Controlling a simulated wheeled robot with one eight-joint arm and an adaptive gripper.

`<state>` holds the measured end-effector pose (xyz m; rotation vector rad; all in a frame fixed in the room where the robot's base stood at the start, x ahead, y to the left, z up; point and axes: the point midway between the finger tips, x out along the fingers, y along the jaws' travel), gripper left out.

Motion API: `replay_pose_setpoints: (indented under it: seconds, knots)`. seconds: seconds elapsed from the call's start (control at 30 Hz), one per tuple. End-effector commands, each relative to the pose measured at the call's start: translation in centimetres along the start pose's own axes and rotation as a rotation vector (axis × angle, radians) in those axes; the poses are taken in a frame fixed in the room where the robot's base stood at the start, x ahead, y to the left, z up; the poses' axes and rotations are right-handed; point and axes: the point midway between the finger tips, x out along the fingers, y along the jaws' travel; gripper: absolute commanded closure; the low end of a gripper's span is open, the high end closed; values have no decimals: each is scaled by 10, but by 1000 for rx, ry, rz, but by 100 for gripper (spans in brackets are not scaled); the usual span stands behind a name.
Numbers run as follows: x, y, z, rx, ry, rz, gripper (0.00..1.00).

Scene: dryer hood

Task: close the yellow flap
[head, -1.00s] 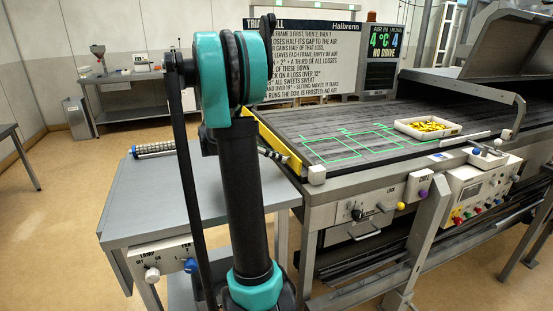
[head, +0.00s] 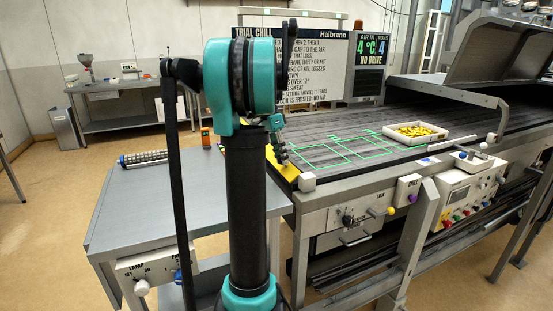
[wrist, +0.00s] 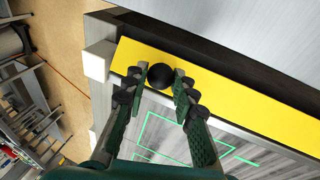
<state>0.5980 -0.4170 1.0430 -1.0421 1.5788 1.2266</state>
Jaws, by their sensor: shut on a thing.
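The yellow flap (head: 284,168) runs along the left end of the conveyor belt. In the wrist view it is a long yellow strip (wrist: 225,82) with a round black knob (wrist: 160,76) near its end. My gripper (wrist: 158,82) has one finger on each side of the knob and is shut on it. In the head view my gripper (head: 280,152) is at the flap, partly behind my arm. My arm hides the far part of the flap there, and its exact tilt is hard to tell.
The belt (head: 370,130) carries green outlines and a white tray (head: 390,131) of yellow pieces. A grey side table (head: 150,205) holds a ribbed roller (head: 150,157) and a small orange item (head: 206,138). A raised hood (head: 490,55) covers the belt's far right.

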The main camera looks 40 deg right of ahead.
Motion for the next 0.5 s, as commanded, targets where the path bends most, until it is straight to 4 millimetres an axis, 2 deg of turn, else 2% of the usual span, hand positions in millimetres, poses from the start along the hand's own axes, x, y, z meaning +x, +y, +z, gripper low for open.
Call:
replay_pose_setpoints:
  seconds: [0.1,0.5]
  knots:
    - [3,0,-10,-22,-108,-11,100]
    - [14,-1,-28,-105,-413,-43,100]
